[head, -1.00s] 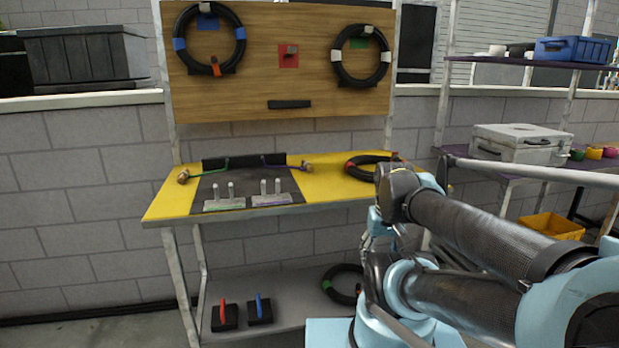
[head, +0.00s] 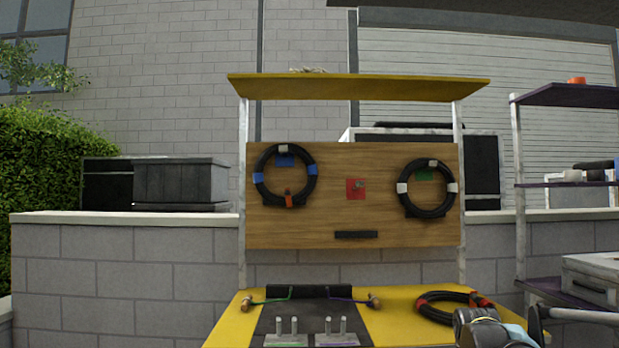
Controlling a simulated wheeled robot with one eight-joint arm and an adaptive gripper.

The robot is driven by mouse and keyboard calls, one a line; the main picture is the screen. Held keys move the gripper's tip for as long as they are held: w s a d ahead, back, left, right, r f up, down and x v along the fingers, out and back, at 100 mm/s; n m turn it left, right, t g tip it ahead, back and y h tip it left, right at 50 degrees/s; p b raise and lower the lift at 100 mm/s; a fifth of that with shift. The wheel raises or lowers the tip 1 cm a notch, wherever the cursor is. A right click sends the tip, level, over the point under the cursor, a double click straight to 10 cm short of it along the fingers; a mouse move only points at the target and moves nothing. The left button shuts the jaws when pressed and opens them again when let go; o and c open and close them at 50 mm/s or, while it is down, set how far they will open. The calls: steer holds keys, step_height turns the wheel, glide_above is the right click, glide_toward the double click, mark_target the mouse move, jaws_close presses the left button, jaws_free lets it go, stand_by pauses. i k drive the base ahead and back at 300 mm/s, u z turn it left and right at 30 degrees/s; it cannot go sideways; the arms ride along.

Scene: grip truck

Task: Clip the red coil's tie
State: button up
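A black coil with red bands (head: 450,308), the red coil, lies flat on the right side of the yellow bench top (head: 228,328). Its right part shows red and orange marks; I cannot tell which is a tie. Above it, a red square with a peg (head: 356,189) sits bare in the middle of the wooden board (head: 350,222). Part of my arm shows at the bottom right, just in front of the coil.
A coil with blue bands (head: 259,178) and a coil with white bands (head: 451,189) hang on the board. A dark mat bears upright pegs (head: 328,325), with cords behind. A yellow top shelf (head: 360,88) overhangs. A shelf rack (head: 517,200) stands at right.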

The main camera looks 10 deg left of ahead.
mark_target(474, 299)
steer(key=z, duration=1.35)
steer(key=k, duration=1.8)
steer(key=u, duration=0.65)
steer(key=i, duration=1)
steer(key=z, duration=0.05)
